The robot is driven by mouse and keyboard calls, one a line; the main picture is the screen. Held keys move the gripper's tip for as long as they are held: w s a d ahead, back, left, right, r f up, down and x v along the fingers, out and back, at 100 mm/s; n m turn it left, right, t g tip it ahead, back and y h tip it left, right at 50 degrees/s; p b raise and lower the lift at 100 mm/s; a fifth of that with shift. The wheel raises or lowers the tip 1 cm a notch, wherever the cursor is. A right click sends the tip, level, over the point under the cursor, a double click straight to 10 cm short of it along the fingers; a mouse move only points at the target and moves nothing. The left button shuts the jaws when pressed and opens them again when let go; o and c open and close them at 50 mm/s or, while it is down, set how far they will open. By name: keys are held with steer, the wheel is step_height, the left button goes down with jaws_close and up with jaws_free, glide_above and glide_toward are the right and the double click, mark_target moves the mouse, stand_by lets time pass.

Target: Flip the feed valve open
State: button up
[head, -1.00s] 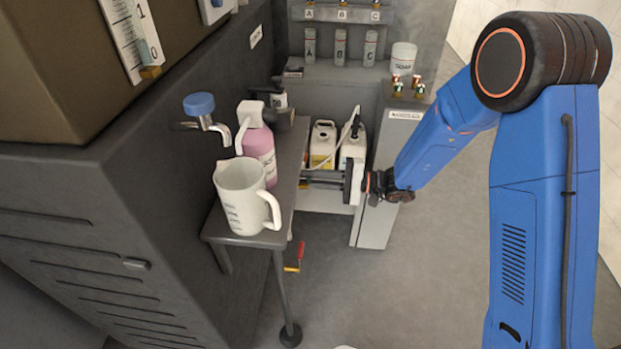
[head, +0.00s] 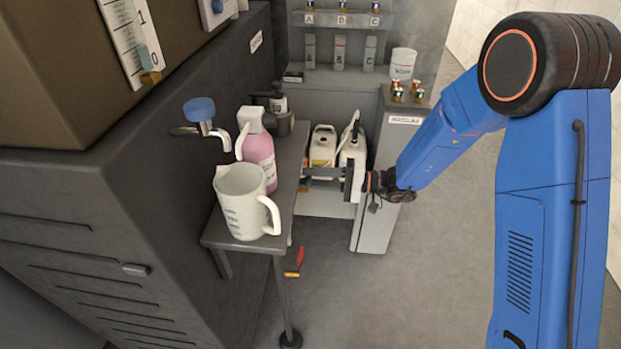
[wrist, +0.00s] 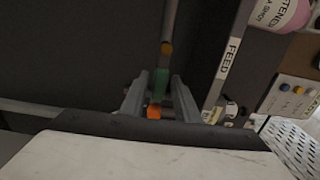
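The green piece looks like the feed valve's handle. My gripper (wrist: 160,78) is open, with one finger on each side of the green piece and dark gaps between; I see no clear contact. A small orange-red piece (wrist: 153,112) shows nearer the palm. In the head view, my gripper (head: 308,177) points left at the table's right edge; the valve cannot be made out there.
A grey side table (head: 240,243) holds a white measuring jug (head: 240,205) and a pink bottle (head: 260,155), close left of my gripper. White jugs (head: 352,150) stand just behind it. A red handle (head: 300,256) shows under the table. The floor at front right is clear.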

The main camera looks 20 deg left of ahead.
stand_by(0.3)
steer(key=v, duration=1.7)
steer(key=shift+d, duration=0.25)
steer(key=s+d+r+n+h, duration=0.1)
steer(key=s+d+r+h, duration=0.3)
steer(key=s+d, duration=0.3)
steer(key=s+d+r+h, duration=0.4)
steer(key=s+d, duration=0.1)
steer(key=s, duration=0.4)
steer(key=s+d+r+m+t+h, duration=0.2)
steer(key=s+d+t+h, duration=0.2)
steer(key=d, duration=0.7)
steer(key=s+d+r+m+t+h, duration=0.1)
steer(key=s+d+t+h, duration=0.4)
steer(key=d, duration=0.6)
steer(key=shift+s+r+m, duration=0.4)
steer(key=shift+s+r, duration=0.05)
steer(key=shift+r, duration=0.1)
steer(key=shift+d, duration=0.1)
